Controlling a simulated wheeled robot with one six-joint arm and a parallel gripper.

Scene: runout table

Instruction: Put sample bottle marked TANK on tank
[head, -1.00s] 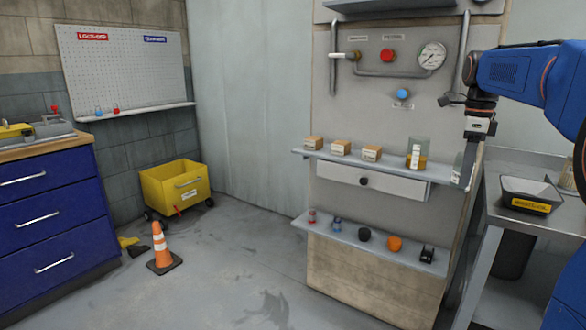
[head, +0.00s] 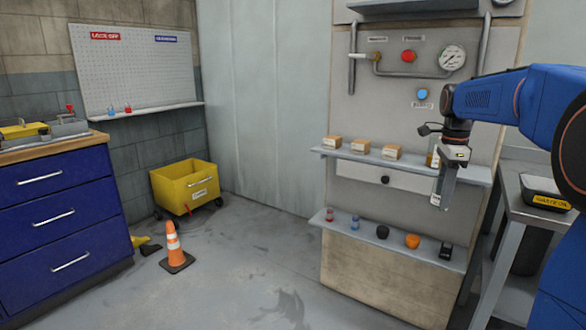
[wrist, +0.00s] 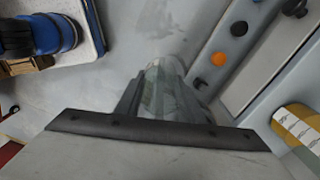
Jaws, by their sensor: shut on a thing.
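My gripper (head: 446,188) points down in front of the right end of the upper shelf and is shut on a clear bottle. The held bottle (wrist: 165,88) shows between the fingers in the wrist view, with faint greenish content. Its pale label (head: 435,199) shows beside the fingers in the head view, too small to read. A second bottle (wrist: 297,125) with amber content and a white label stands on the upper shelf. In the head view the gripper mostly hides it. I cannot pick out a thing marked as the tank.
Several small labelled wooden blocks (head: 361,146) stand on the upper shelf (head: 472,173). The lower shelf (head: 345,229) holds several small items, including an orange one (head: 413,241). Open floor lies left, around a cone (head: 174,246).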

